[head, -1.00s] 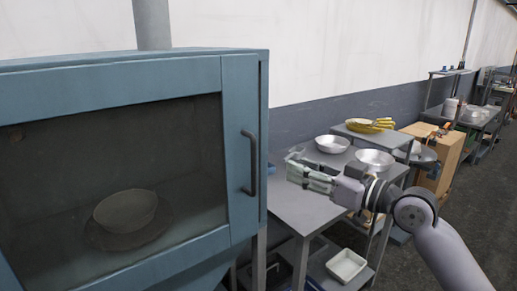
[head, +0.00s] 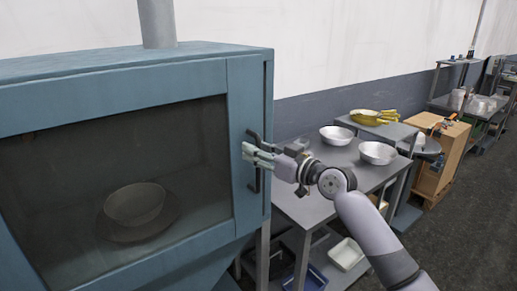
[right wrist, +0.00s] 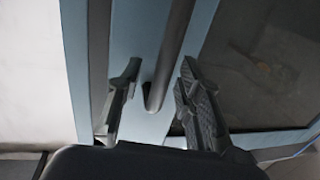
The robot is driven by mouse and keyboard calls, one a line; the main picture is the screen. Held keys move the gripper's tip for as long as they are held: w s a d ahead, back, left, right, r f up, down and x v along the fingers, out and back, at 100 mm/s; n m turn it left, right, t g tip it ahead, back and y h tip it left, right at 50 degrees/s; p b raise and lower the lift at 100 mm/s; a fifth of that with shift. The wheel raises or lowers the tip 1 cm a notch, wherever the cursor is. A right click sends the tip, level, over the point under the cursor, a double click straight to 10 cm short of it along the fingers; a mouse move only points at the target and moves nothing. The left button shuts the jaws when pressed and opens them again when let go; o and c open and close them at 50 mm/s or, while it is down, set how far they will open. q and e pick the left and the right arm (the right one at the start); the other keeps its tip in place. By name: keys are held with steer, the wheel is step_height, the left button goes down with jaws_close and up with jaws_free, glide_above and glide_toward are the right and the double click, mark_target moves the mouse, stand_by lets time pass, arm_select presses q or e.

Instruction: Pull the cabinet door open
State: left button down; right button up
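The blue cabinet door (head: 244,100) with a dark glass pane is shut, at the left of the head view. Its dark vertical handle (head: 254,183) is near the door's right edge. My right gripper (head: 252,152) is at the handle and covers its middle. In the right wrist view the handle (right wrist: 174,45) runs between the two spread fingers of my right gripper (right wrist: 160,95). Gaps show on both sides, so the fingers look open around it and not closed on it. My left gripper is not in view.
A bowl (head: 134,203) sits on a plate behind the glass. Right of the cabinet, a grey table (head: 315,180) holds metal bowls (head: 378,152), with bananas (head: 372,116) on a raised stand. Open floor (head: 450,240) lies at the far right.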

steer(key=shift+c, duration=0.2)
jaws_close()
stand_by(0.6)
